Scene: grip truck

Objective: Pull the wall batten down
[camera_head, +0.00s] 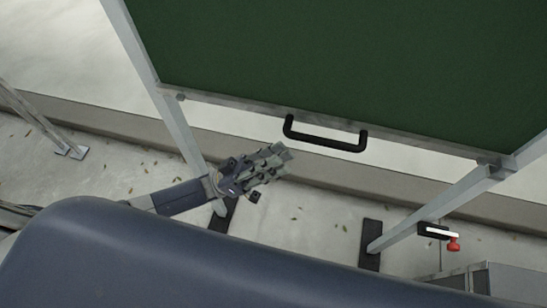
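The wall batten shows as a large dark green panel (350,60) in a grey metal frame, across the top of the view. A black handle (325,141) hangs from its lower edge. My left gripper (284,158) is left of and slightly below the handle, apart from it, pointing right. Its fingers look close together, but I cannot tell whether they are open or shut. I see nothing held in it. My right gripper is not in view.
Grey frame legs stand left (178,125) and right (440,207) of the panel on dark feet. A black bracket with a red knob (453,243) sits on the right leg. A grey box (490,280) stands at bottom right. The floor between the legs looks free.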

